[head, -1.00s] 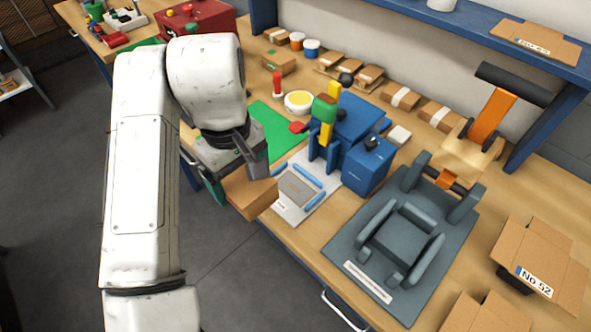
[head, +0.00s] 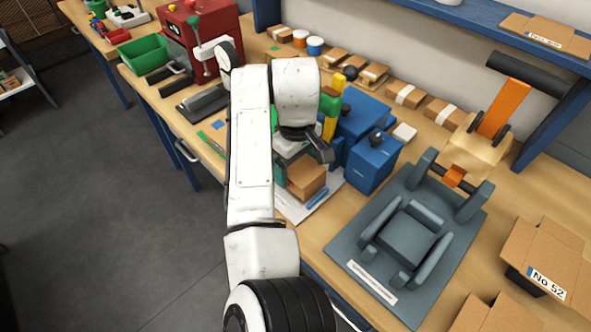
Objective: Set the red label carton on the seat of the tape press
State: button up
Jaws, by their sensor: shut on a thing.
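My gripper (head: 303,158) is shut on a plain brown carton (head: 307,178) and holds it over the pale plate in front of the blue machine. No red label shows on the faces I can see; the top is partly hidden by the gripper. The grey machine with an orange lever, which looks like the tape press (head: 375,287), stands to the right of the gripper. Its seat (head: 409,236), a grey block between raised side rails, is empty. The lever (head: 503,108) is raised behind it, with a dark roller handle.
The blue machine (head: 369,165) with black knobs stands close behind the carton, between gripper and tape press. An open carton marked No 52 (head: 545,262) stands at the right. Small cartons (head: 404,95) line the wall. A blue shelf (head: 470,18) overhangs the back.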

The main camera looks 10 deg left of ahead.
aim_at(295, 165)
jog(key=shift+s+a+f, duration=0.1)
jog(key=shift+f, duration=1.05)
jog(key=o, duration=1)
jog(key=shift+f, duration=0.1)
jog(key=shift+c, duration=0.2)
notch_tip(295, 165, up, 12)
jog(key=shift+r, duration=0.15)
